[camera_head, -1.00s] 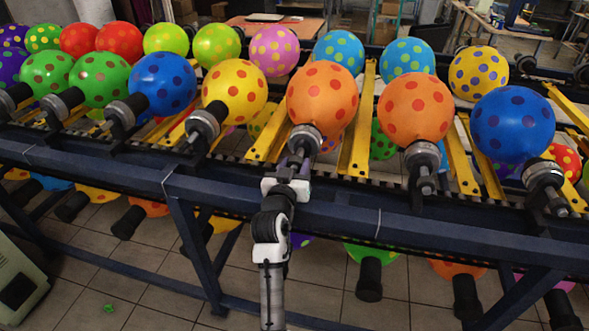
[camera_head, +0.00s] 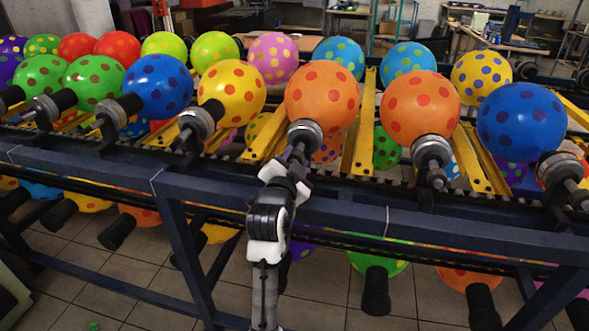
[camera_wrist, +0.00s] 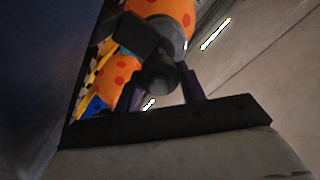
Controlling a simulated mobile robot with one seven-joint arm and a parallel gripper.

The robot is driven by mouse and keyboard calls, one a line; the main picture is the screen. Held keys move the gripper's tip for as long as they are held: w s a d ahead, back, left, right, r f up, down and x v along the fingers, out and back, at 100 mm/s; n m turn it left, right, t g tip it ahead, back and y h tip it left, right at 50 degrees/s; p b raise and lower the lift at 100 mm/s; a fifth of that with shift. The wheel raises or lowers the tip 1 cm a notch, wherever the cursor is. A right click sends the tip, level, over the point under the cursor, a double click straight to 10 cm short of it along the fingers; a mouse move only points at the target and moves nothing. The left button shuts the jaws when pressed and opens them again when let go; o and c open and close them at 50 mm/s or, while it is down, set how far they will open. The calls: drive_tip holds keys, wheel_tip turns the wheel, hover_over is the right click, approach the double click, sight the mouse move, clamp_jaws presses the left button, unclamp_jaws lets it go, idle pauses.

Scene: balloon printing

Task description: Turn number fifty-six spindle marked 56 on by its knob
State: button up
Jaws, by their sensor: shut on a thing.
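A spindle (camera_head: 304,134) with a grey metal collar carries an orange balloon (camera_head: 321,95) with red dots. Its dark knob end points toward me, and no number is legible on it. My gripper (camera_head: 293,159) is at this knob end, below the balloon, with the wrist tilted. In the wrist view the dark knob (camera_wrist: 158,74) sits between the two purple fingers of my gripper (camera_wrist: 161,88), which is shut on it. The fingertips' contact is partly hidden by the knob and dark in the picture.
A second orange balloon (camera_head: 420,103) on its own spindle (camera_head: 432,153) is to the right, and a yellow balloon (camera_head: 231,93) is to the left. A dark blue rail (camera_head: 400,218) runs across in front, below the spindles. More balloons hang underneath.

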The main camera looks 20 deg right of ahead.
drive_tip(key=shift+m+b, duration=0.4)
drive_tip(key=shift+m, duration=0.2)
drive_tip(key=o, duration=1)
drive_tip(key=shift+s, duration=0.1)
drive_tip(key=shift+p+v, duration=0.45)
drive_tip(key=shift+v, duration=6.4)
